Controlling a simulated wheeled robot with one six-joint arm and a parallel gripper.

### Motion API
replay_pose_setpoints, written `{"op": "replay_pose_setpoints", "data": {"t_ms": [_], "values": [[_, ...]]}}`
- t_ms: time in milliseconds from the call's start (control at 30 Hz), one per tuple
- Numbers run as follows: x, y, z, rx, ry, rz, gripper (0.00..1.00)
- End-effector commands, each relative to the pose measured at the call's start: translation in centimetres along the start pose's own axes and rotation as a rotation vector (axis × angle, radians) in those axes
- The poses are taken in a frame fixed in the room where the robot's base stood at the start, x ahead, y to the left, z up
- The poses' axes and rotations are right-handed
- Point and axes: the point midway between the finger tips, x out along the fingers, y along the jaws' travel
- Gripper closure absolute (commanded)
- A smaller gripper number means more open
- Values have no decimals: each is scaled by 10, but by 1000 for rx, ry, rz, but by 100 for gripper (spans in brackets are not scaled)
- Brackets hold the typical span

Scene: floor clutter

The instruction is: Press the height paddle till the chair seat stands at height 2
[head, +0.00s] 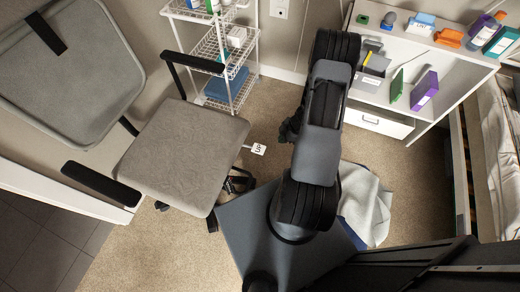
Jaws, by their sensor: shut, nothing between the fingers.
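The grey office chair seat (183,155) is on the left, its backrest (62,72) at upper left. A white tag (258,148), apparently lettered "UP", sits on a thin lever sticking out from the seat's right edge. I take this to be the height paddle. Most of the lever and the column under the seat are hidden, and no height mark is readable. My gripper (287,131) shows as a small dark shape left of my folded arm, partly hidden by it. It is shut and empty, to the right of the tag and apart from it.
Armrests (102,184) flank the seat. A white wire cart (222,55) stands behind it. A white shelf unit (398,75) with boxes and bottles is at upper right. A pale cloth (366,203) lies on the floor right of my arm. Carpet is open at lower left.

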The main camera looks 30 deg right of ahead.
Motion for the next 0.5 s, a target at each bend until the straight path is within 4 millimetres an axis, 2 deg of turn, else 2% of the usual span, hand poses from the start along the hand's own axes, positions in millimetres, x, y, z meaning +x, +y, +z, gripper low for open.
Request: {"op": "replay_pose_setpoints", "data": {"t_ms": [33,167,500], "values": [[-7,0,0,1,0,1,100],[-13,0,0,1,-1,0,100],[-15,0,0,1,0,0,100]]}}
